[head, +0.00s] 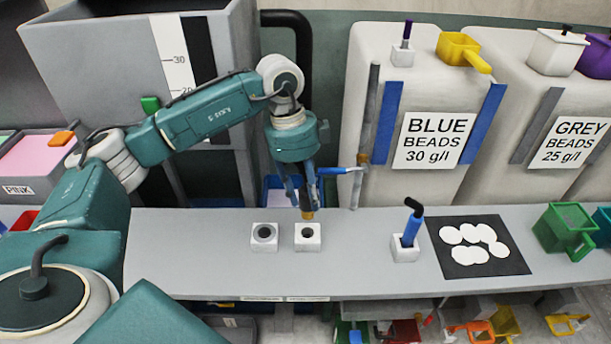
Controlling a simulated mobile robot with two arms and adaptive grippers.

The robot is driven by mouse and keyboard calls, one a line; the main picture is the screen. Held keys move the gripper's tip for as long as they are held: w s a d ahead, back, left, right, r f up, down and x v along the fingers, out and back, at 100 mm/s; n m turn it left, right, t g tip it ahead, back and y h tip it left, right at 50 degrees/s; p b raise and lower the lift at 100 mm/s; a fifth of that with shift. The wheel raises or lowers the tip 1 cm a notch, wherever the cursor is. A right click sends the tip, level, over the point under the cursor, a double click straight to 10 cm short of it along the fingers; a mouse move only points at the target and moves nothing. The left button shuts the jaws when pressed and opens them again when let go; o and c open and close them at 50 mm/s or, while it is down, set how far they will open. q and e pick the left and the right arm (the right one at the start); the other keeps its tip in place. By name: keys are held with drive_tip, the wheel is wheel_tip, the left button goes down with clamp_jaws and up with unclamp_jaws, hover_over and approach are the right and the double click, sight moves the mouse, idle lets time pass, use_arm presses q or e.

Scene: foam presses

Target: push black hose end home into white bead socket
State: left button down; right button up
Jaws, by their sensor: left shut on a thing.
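My left gripper (306,198) points down over the grey bench, shut on an orange-brown piece (307,214). Most of this piece is hidden between the fingers. Its lower end is just above or at the back edge of a white block with a dark round hole (308,240); I cannot tell whether they touch. A similar white block with a grey ring around its hole (264,240) stands to the left. A blue fitting with a bent black hose end (412,228) stands slightly tilted in a third white block (405,254), well right of the gripper. My right gripper is not in view.
A grey pipe (363,140) with a blue lever (341,170) rises close to the right of the gripper. A black mat (459,269) with several white discs lies farther right, before a green jug (564,230). Large bead bins stand behind. The bench's left end is bare.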

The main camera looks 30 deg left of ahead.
sight(306, 210)
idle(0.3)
use_arm(q)
drive_tip(key=shift+f+b, duration=1.8)
drive_tip(key=shift+f, duration=1.1)
drive_tip(key=shift+p, duration=0.3)
drive_tip(key=shift+f+b, duration=1.3)
drive_tip(key=shift+f, duration=0.7)
drive_tip(key=c, duration=1.1)
unclamp_jaws()
drive_tip(key=shift+r, duration=0.1)
drive_tip(key=r, duration=0.4)
drive_tip(key=a+r, duration=0.1)
drive_tip(key=r, duration=0.2)
drive_tip(key=a+r, duration=0.1)
drive_tip(key=r, duration=0.3)
drive_tip(key=shift+s+r, duration=0.2)
drive_tip(key=shift+r, duration=0.15)
